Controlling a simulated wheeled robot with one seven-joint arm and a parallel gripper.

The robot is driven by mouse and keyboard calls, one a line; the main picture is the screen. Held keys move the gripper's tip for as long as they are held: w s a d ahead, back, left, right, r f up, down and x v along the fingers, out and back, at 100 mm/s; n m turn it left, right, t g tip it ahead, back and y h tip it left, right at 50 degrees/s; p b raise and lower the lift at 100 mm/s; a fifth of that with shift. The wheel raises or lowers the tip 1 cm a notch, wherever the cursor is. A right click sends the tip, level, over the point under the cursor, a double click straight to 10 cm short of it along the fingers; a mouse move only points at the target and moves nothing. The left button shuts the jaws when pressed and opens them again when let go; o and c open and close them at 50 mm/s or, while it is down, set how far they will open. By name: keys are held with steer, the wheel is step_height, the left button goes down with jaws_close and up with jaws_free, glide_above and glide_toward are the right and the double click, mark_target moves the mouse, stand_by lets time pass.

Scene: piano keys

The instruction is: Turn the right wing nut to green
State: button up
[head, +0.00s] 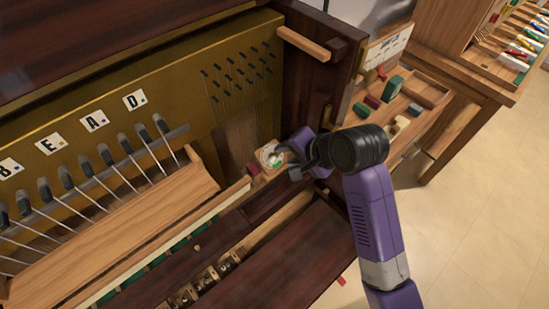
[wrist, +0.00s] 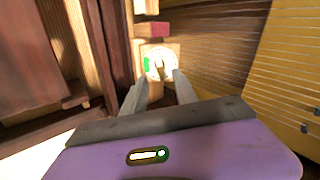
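A round pale dial (wrist: 168,52) with a green patch on its left side is mounted on a wooden block, ahead of my fingertips in the wrist view. The wing nut (wrist: 159,66) seems to be the small bright shape at the dial's middle; glare hides its exact angle. In the head view the dial (head: 270,155) sits at the right end of the wooden rail, with a green mark on it. My gripper (wrist: 160,82) is open, its two grey fingers apart just short of the dial. Contact with the wing nut cannot be told. In the head view my gripper (head: 290,160) is just right of the dial.
A dark wooden side wall (head: 325,75) stands close behind my gripper. A red block (wrist: 159,29) is beside the dial. A tray (head: 425,95) with coloured blocks lies to the right. Hammers and wires fill the piano on the left.

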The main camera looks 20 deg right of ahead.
mark_target(277, 156)
steer(key=shift+w+f, duration=0.1)
steer(key=shift+f, duration=0.05)
stand_by(0.5)
steer(key=shift+w+a+f, duration=0.1)
steer(key=shift+w+f, duration=0.1)
steer(key=shift+f, duration=0.05)
steer(key=shift+b+x, duration=0.45)
steer(key=shift+x, duration=0.9)
steer(key=shift+w+f, duration=0.25)
steer(key=shift+w+a+f, duration=0.15)
steer(key=shift+w+f, duration=0.05)
steer(key=shift+f, duration=0.05)
steer(key=shift+w+f+b, duration=0.2)
steer(key=shift+f+b, duration=0.05)
steer(key=shift+b, duration=0.05)
steer(key=shift+w+a+f, duration=0.2)
steer(key=shift+w+f, duration=0.25)
steer(key=shift+f, duration=0.1)
steer(key=shift+s+d+r+p, duration=0.15)
steer(key=shift+s+r+p, duration=0.3)
steer(key=shift+p, duration=0.3)
